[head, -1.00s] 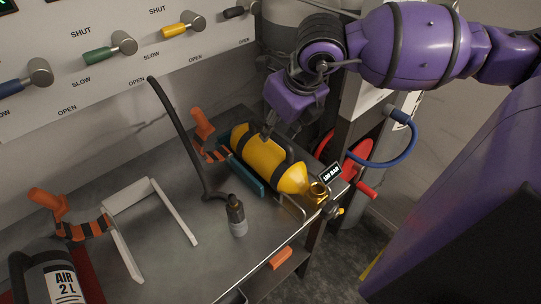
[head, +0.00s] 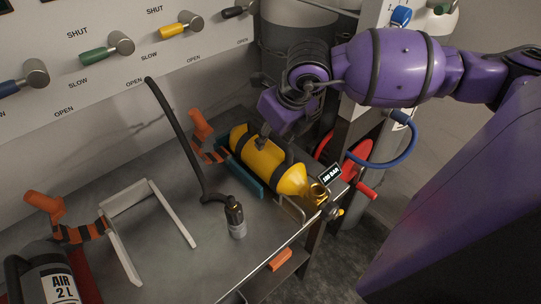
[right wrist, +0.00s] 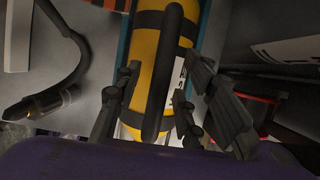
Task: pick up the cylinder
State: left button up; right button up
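A yellow cylinder (head: 270,162) with black bands, a dark carry handle and a brass valve (head: 317,194) lies on its side in a blue cradle (head: 246,180) on the bench. My right gripper (head: 262,145) is just above the cylinder, reaching down from behind. In the right wrist view, the yellow cylinder (right wrist: 152,70) runs up the picture. The dark handle (right wrist: 160,75) lies between the spread fingers of my right gripper (right wrist: 156,100). The gripper is open; contact with the handle cannot be told. My left gripper is not in view.
A hose with a dark fitting (head: 235,215) stands left of the cradle. A pressure display (head: 330,175) and red wheel (head: 335,150) are at right.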

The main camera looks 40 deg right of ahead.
jog(key=shift+f, duration=0.15)
dwell(0.3)
grip_shut()
jog(key=shift+w+r, duration=0.15)
jog(key=shift+r, duration=0.1)
